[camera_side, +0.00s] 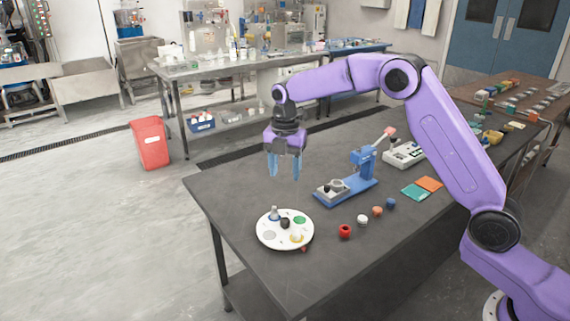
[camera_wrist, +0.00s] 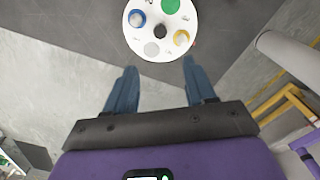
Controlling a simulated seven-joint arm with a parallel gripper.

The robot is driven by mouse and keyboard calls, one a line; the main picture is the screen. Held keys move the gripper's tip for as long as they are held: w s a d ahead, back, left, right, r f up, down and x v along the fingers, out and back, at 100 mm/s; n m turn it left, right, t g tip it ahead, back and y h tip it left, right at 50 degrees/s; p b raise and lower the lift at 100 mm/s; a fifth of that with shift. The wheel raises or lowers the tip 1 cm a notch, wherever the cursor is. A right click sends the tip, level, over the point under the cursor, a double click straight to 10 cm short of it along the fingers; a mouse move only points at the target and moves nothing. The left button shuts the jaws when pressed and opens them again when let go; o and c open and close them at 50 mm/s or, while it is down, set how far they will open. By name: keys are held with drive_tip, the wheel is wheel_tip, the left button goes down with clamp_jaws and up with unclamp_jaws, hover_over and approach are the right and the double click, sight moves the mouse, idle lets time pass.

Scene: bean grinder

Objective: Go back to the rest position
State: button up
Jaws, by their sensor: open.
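My gripper (camera_side: 284,164) hangs above the table near its left end, with its blue fingers pointing down. In the wrist view my gripper (camera_wrist: 156,82) shows its two fingers spread apart with nothing between them. A round white plate (camera_side: 266,240) with coloured spots lies on the table below and in front of the gripper, apart from it. It also shows at the top of the wrist view (camera_wrist: 165,8). A blue grinder-like device (camera_side: 358,178) with a pink-tipped lever stands right of the gripper on the table.
Green (camera_side: 415,192) and orange (camera_side: 429,184) squares and a white box (camera_side: 404,155) lie farther right. A red bin (camera_side: 150,143) stands on the floor.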

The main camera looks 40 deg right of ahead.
drive_tip(key=shift+r, duration=0.65)
